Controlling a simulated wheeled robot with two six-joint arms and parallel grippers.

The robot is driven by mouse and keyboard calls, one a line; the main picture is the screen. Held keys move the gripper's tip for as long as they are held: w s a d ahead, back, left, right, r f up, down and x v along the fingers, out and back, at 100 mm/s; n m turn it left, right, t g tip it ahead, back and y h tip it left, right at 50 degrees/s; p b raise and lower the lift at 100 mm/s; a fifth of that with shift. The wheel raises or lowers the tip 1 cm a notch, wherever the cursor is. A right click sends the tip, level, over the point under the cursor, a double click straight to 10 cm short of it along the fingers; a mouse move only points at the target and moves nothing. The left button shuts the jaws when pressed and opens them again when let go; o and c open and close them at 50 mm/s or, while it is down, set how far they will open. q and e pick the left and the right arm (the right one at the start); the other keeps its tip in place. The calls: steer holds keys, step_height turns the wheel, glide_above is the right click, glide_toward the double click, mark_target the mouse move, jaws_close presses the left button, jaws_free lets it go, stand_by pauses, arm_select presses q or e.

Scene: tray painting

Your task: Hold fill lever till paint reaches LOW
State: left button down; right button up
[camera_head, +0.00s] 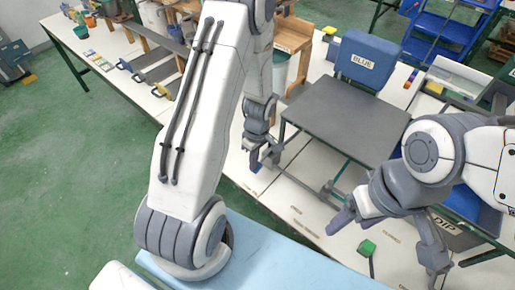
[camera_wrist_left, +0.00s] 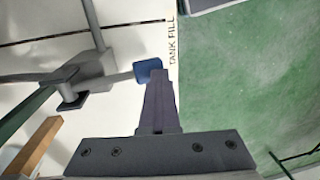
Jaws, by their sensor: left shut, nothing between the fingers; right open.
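The fill lever shows in the left wrist view as a grey bar with a blue end pad (camera_wrist_left: 147,69), beside the printed words TANK FILL (camera_wrist_left: 172,42). My left gripper (camera_head: 257,166) is shut and empty; in the left wrist view its fingertips (camera_wrist_left: 156,74) overlap the blue pad's edge, and I cannot tell whether they press on it. A blue tank marked BLUE (camera_head: 369,62) stands behind a dark grey plate (camera_head: 345,118). My right gripper (camera_head: 388,246) is open and empty at the front right. I cannot see the paint level or a LOW mark.
A lever with a green end block (camera_head: 367,247) stands close to my right gripper, between its fingers in the picture. A blue tub marked DIP (camera_head: 470,205) lies partly behind my right arm. Rollers and tools lie at the back left. Green floor (camera_head: 85,185) is free at left.

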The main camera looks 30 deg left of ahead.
arm_select(q)
steer(key=shift+f, duration=0.25)
stand_by(0.3)
steer(key=r+p, duration=0.2)
steer(key=r, duration=0.1)
steer(key=r+p, duration=0.1)
steer(key=shift+s+r, duration=0.15)
steer(key=shift+s, duration=0.1)
step_height(320, 180, up, 10)
steer(key=s+b, duration=0.1)
steer(key=s, duration=0.1)
steer(key=shift+s+a, duration=0.15)
steer(key=shift+a, duration=0.15)
steer(key=s+d+r+m+t, duration=0.1)
steer(key=d+r+m, duration=0.2)
steer(key=d+m, duration=0.2)
steer(key=s+d+r+m, duration=0.2)
steer(key=d+r+m, duration=0.15)
steer(key=d, duration=0.25)
steer(key=s+d+r+m+h, duration=0.1)
steer(key=s+d+r+m, duration=0.4)
steer(key=s+d+m, duration=0.3)
steer(key=s+m, duration=0.3)
steer(key=m, duration=0.3)
steer(key=shift+s+d, duration=0.25)
steer(key=shift+d, duration=0.05)
steer(key=shift+r, duration=0.1)
